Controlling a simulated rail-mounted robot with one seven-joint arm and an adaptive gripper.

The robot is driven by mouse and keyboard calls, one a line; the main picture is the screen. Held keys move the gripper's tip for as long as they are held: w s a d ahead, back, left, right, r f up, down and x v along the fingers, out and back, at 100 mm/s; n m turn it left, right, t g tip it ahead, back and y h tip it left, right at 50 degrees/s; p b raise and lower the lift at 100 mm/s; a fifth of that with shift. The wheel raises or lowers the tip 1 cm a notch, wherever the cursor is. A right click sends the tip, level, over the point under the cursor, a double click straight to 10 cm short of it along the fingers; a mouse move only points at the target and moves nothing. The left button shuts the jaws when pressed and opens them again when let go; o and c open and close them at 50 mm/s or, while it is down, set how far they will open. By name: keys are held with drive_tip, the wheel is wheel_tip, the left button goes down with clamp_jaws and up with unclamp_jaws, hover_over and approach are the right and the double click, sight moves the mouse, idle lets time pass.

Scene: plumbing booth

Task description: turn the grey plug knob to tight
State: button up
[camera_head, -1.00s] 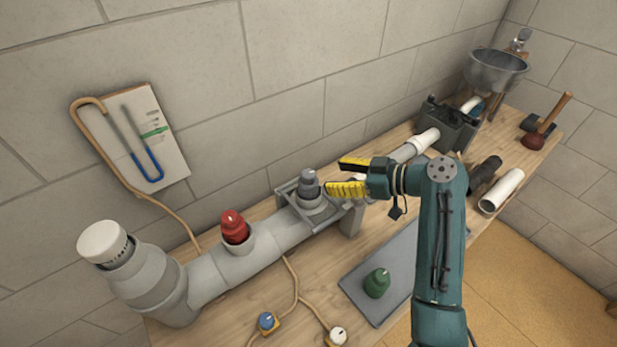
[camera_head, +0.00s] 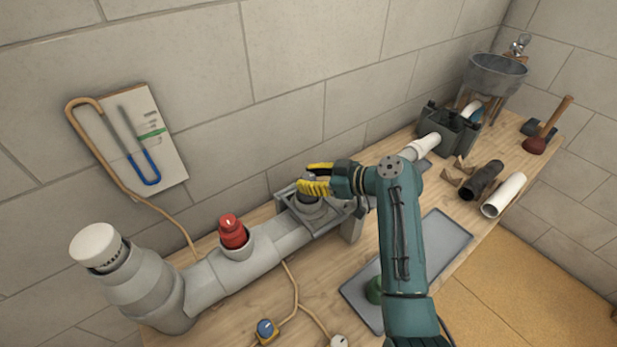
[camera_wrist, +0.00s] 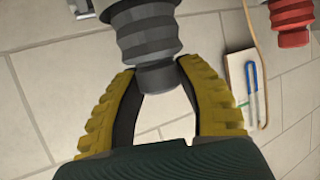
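The grey plug knob (camera_wrist: 157,78) shows in the wrist view as a dark grey end on a ribbed grey plug (camera_wrist: 146,32). My gripper (camera_wrist: 157,72) has its yellow fingers on both sides of this end, and their tips appear to touch it. In the head view my gripper (camera_head: 316,178) is over the plug on the grey pipe (camera_head: 275,243) and hides most of the knob. Any tightness mark on the knob cannot be made out.
A red plug (camera_head: 233,232) stands in the pipe left of my gripper. A green plug (camera_head: 374,290) on the grey tray (camera_head: 445,245) is partly behind my arm.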

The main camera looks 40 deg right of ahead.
drive_tip(key=shift+c, duration=1.1)
drive_tip(key=shift+m+h+p, duration=0.4)
drive_tip(key=shift+h+p, duration=0.1)
drive_tip(key=shift+p, duration=0.1)
drive_tip(key=m+h+p, duration=0.2)
drive_tip(key=p, duration=0.1)
drive_tip(key=m+h+p, duration=0.1)
drive_tip(key=h+p, duration=0.1)
drive_tip(key=shift+a+r+m+t, duration=0.15)
drive_tip(key=shift+r+m+t, duration=0.1)
drive_tip(key=shift+m+t, duration=0.05)
drive_tip(key=m+h+p, duration=0.3)
drive_tip(key=h+p, duration=0.1)
drive_tip(key=shift+f+g, duration=0.15)
drive_tip(key=shift+g, duration=0.25)
drive_tip(key=shift+f+m+g+h+b, duration=0.15)
drive_tip(key=shift+f+m+g+h, duration=0.05)
drive_tip(key=shift+m+h, duration=0.35)
drive_tip(key=shift+f+m+g+h+b, duration=0.2)
drive_tip(key=shift+m+h, duration=0.25)
drive_tip(key=shift+m, duration=0.2)
drive_tip(key=shift+f+m+g+h+b, duration=0.2)
drive_tip(key=shift+m+g+h+b, duration=0.3)
drive_tip(key=shift+m+h+b, duration=0.5)
drive_tip(key=m+g+h+b, duration=0.1)
drive_tip(key=b, duration=0.3)
drive_tip(key=shift+r+m+g+h+b, duration=0.2)
drive_tip(key=shift+m+g+h+b, duration=0.4)
drive_tip(key=shift+b, duration=0.55)
drive_tip(key=shift+g, duration=0.3)
